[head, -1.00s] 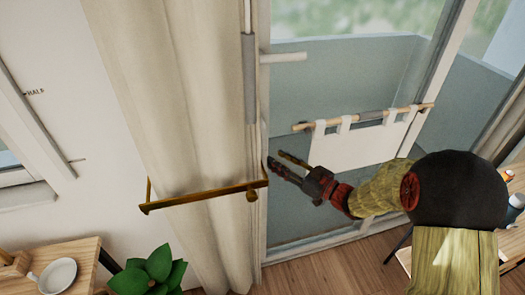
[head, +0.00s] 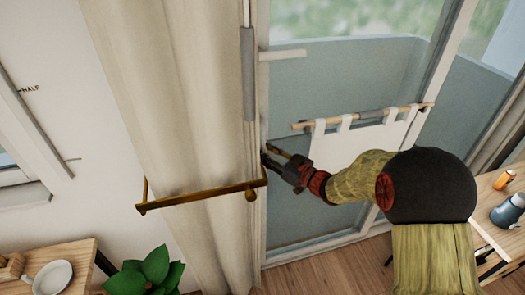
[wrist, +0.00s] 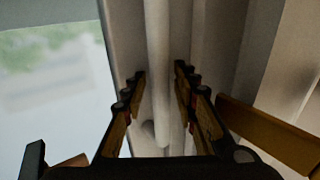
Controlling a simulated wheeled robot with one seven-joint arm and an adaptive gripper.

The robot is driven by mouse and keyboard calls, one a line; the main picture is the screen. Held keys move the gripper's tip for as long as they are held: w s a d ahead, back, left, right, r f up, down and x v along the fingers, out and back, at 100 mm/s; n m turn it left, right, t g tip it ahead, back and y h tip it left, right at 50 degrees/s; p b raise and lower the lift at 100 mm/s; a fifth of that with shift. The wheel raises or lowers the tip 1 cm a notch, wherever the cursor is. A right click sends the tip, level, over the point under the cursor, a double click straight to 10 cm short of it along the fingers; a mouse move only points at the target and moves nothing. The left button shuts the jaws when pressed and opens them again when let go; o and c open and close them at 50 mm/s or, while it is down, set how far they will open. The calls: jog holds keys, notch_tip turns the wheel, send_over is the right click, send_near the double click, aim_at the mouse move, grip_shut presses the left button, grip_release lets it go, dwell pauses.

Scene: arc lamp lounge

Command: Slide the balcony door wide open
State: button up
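The balcony door (head: 310,248) is a large glass panel in a pale frame, with its left edge beside the curtain. In the wrist view, a pale upright bar (wrist: 158,60), which looks like the door's handle, stands in front of the frame with a round mount near its lower end. My gripper (head: 268,155) is at the door's left edge. In the wrist view my gripper (wrist: 160,72) is open, with one finger on each side of the bar. I see gaps beside the bar and no clear grip on it.
A beige curtain (head: 170,90) hangs left of the door. A brass rail (head: 205,196) crosses it close to my gripper. A rod with white cloth (head: 350,145) is on the glass side. A plant (head: 150,270) and a small table (head: 75,250) stand lower left.

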jog(key=c, duration=0.6)
grip_shut()
